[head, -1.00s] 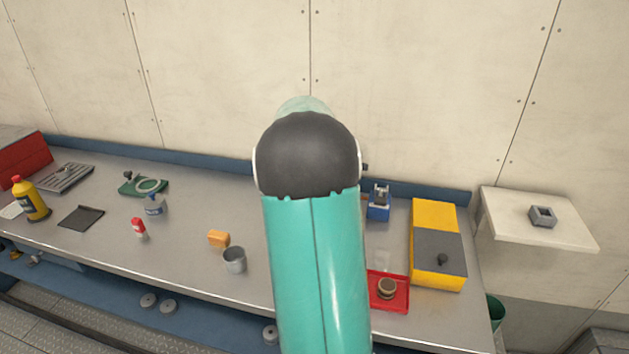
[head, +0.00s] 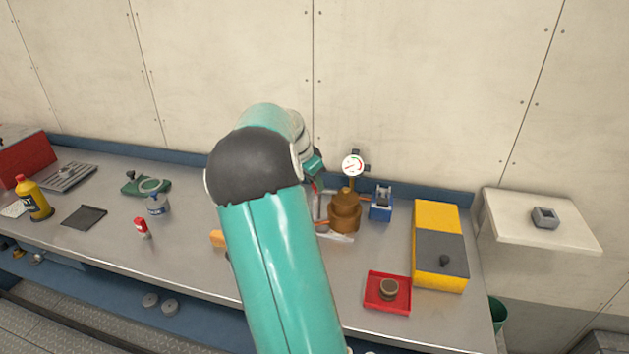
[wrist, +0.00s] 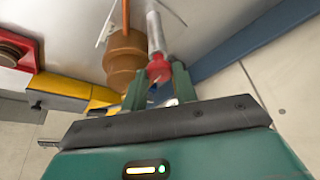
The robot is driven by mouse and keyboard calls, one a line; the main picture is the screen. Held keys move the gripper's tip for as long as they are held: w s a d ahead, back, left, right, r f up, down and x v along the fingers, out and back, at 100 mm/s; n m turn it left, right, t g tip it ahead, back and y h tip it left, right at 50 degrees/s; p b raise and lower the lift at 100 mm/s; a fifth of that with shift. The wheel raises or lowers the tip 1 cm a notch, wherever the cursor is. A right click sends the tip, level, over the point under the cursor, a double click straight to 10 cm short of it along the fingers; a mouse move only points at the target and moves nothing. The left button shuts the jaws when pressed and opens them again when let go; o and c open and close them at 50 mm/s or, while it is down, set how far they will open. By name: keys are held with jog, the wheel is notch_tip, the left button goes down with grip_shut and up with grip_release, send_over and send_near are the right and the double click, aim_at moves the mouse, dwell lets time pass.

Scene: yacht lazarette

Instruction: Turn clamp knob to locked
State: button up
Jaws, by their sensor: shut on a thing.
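A brown stepped fixture (head: 345,212) stands on the workbench with a round dial gauge (head: 353,165) above it. In the wrist view, its brown body (wrist: 124,55) is left of a grey rod (wrist: 155,32). A red knob-like piece (wrist: 158,70) is at the rod's near end. My gripper (wrist: 158,78) is shut on this red piece, one green finger on each side. I cannot tell if it is the clamp knob, and no locked mark is readable. In the head view my arm partly hides the gripper (head: 316,178).
Close to the fixture's right is a blue device (head: 381,205). Further right are a red tray (head: 370,303) with a round piece, and a yellow and grey box (head: 436,220). An orange block (head: 217,238) is partly hidden by my arm. The wall is close behind.

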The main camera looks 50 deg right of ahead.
dwell(0.4)
jog(key=o, duration=1)
jog(key=shift+r, duration=0.1)
jog(key=v, duration=1.3)
jog(key=shift+w+a+r, duration=0.1)
jog(key=shift+r, duration=0.2)
jog(key=s+a+r+n+t+y, duration=0.15)
jog(key=a+n, duration=0.45)
jog(key=a, duration=0.7)
jog(key=s+a+n+t+y, duration=0.25)
jog(key=a+n, duration=0.25)
jog(key=a, duration=0.8)
jog(key=s+a+f+n+t, duration=0.1)
jog(key=s+a+n, duration=0.2)
jog(key=s+a, duration=0.1)
jog(key=s+a+f+n+t, duration=0.1)
jog(key=s+a+f+n, duration=0.1)
jog(key=a, duration=0.5)
jog(key=s+a+f+n, duration=0.2)
jog(key=s+a+n, duration=0.3)
jog(key=s, duration=0.1)
jog(key=shift+a+t, duration=0.3)
jog(key=shift+t, duration=0.1)
